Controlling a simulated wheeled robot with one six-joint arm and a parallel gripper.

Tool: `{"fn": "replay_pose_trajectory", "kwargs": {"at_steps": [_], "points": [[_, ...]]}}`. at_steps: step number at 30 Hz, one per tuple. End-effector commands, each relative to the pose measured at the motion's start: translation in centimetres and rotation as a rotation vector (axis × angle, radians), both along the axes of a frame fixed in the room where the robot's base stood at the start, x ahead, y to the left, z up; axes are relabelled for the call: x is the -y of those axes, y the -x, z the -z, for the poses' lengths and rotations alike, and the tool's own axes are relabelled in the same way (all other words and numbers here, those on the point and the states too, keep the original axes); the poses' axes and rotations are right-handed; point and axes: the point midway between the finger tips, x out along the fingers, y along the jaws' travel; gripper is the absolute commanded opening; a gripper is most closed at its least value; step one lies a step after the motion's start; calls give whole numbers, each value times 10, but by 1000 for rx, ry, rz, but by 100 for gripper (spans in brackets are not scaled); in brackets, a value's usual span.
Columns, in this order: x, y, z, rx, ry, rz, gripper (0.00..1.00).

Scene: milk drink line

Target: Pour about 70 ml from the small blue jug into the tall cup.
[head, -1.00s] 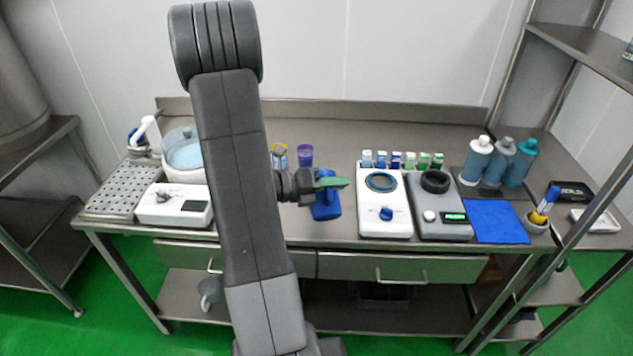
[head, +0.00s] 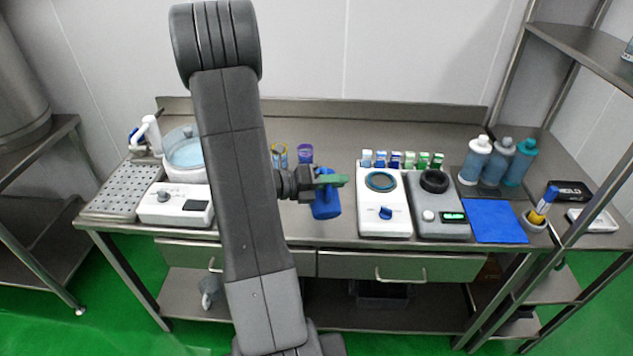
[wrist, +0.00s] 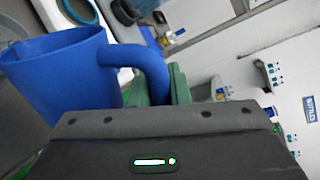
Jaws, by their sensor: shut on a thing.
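The small blue jug (head: 326,206) is held in the air in front of the bench's back area. My gripper (head: 331,182), with green fingers, is shut on its handle. In the wrist view the jug (wrist: 60,75) shows large at the left, its handle between the green fingers (wrist: 165,88); its contents are hidden. Behind and left of the jug in the head view stand a purple-blue cup (head: 305,154) and a yellow-rimmed clear vessel (head: 279,155). I cannot tell for certain which is the tall cup. The jug is apart from both.
A white device with a round plate (head: 381,212) and a grey scale-like device (head: 441,215) stand right of the jug. Several small capped vials (head: 396,159) line up behind them. A blue mat (head: 497,221) and bottles (head: 500,162) are farther right. A glass bowl (head: 184,150) stands left.

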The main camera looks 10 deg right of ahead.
Motion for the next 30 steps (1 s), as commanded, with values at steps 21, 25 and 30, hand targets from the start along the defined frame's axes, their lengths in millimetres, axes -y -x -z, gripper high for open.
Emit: {"fn": "replay_pose_trajectory", "kwargs": {"at_steps": [21, 25, 30], "points": [[0, 6, 19, 70, 2, -1, 0], [0, 15, 32, 182, 4, 0, 0], [0, 20, 35, 271, 6, 0, 0]]}}
